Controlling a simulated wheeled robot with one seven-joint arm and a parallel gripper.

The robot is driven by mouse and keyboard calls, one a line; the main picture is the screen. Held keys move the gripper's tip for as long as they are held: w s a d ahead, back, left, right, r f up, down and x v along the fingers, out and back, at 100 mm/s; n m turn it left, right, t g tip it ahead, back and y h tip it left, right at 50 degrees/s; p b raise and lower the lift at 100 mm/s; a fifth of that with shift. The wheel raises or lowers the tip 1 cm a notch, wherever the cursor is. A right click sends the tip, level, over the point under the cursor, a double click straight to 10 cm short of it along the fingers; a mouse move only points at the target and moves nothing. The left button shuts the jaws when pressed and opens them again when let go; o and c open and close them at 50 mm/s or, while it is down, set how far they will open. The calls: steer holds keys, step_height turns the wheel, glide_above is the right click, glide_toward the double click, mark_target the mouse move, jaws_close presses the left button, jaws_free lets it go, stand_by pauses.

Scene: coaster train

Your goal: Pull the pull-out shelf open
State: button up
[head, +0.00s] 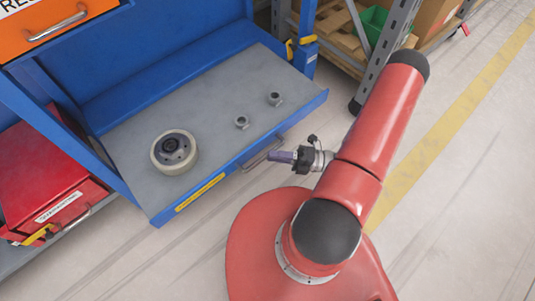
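The pull-out shelf (215,105) is a grey board with a blue front edge and a yellow label strip, low in a blue rack. Its front edge stands out in front of the rack's right post. A thin metal handle (262,154) sits on the front edge, right of the label. My gripper (279,157) is at the right end of this handle, pointing left at it. The fingertips are small and seen from above. I cannot tell whether they touch or enclose the handle, or how far apart they are.
A wheel (174,152) and two small metal nuts (241,122) (275,99) lie on the shelf. A red case (45,185) is at the left, an orange drawer (50,25) above. A grey rack (380,50) with boxes stands behind. The floor in front is clear.

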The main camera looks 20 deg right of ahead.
steer(key=v, duration=0.4)
steer(key=shift+d, duration=0.15)
stand_by(0.4)
steer(key=s+a+r+m+h+p, duration=0.1)
steer(key=a+r+m+h, duration=0.1)
steer(key=r+m+h, duration=0.4)
steer(key=s+a+r+m+g+h+p, duration=0.1)
steer(key=r+m+h, duration=0.5)
steer(key=r+m, duration=0.9)
steer(key=s+a+r+m+g+h+p, duration=0.1)
steer(key=s+a+r+m+h+p, duration=0.1)
steer(key=r+m+h, duration=0.4)
step_height(320, 180, up, 12)
steer(key=s+a+m, duration=0.1)
steer(key=a+m, duration=0.1)
steer(key=m, duration=0.3)
steer(key=shift+r+m+p, duration=0.2)
steer(key=shift+m+p, duration=0.1)
steer(key=shift+a, duration=0.1)
